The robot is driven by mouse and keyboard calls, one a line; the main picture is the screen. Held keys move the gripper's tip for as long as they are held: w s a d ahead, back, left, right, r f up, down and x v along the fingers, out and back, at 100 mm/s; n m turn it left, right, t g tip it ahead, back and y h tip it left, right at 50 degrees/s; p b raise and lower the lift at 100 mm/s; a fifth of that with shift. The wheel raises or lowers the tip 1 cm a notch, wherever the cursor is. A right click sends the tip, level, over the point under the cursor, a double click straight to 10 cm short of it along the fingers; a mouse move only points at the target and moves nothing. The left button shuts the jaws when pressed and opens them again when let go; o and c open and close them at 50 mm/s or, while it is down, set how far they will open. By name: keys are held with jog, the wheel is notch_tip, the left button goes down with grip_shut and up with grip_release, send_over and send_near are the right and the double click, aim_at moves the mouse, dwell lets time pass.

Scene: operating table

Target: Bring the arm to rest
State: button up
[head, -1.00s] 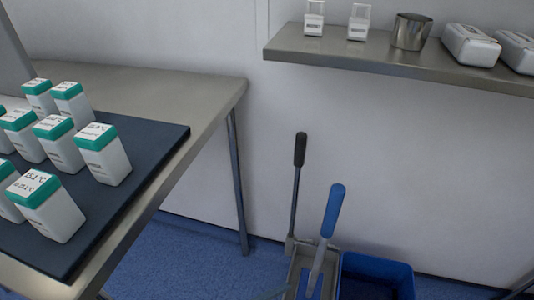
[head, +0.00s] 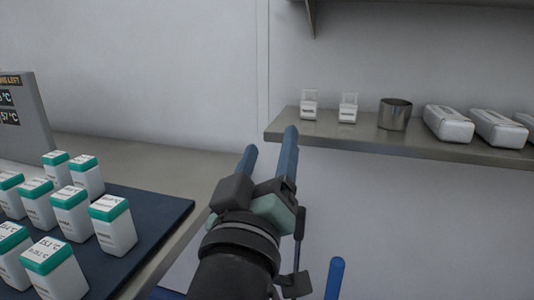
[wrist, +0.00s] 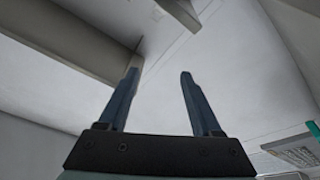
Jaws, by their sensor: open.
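My gripper (head: 269,150) is raised in the middle of the head view, its two blue fingers pointing up and away. The fingers are apart with nothing between them. In the wrist view my gripper (wrist: 158,75) is also open and empty, with the wall and ceiling beyond it. It appears in front of the gap between the table at left and the wall shelf at right. I cannot tell whether it is near the shelf edge in depth.
Several white bottles with green lids (head: 70,212) stand on a dark mat (head: 166,212) on the left table (head: 190,172). The wall shelf (head: 350,139) holds two small clear-topped containers, a metal cup (head: 395,114) and white packs (head: 449,124). A blue handle (head: 335,278) rises below.

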jog(key=s+r+m+t+y, duration=0.2)
jog(key=s+r+t, duration=0.1)
jog(key=s+r, duration=0.4)
jog(key=s+r+m+t+y, duration=0.15)
jog(key=s+r+t, duration=0.3)
jog(key=r, duration=0.55)
notch_tip(320, 180, up, 33)
jog(key=p, duration=3.3)
jog(key=shift+s+a+r+m, duration=0.15)
jog(key=shift+s+r+m, duration=0.05)
jog(key=shift+s+m, duration=0.25)
jog(key=shift+g, duration=0.25)
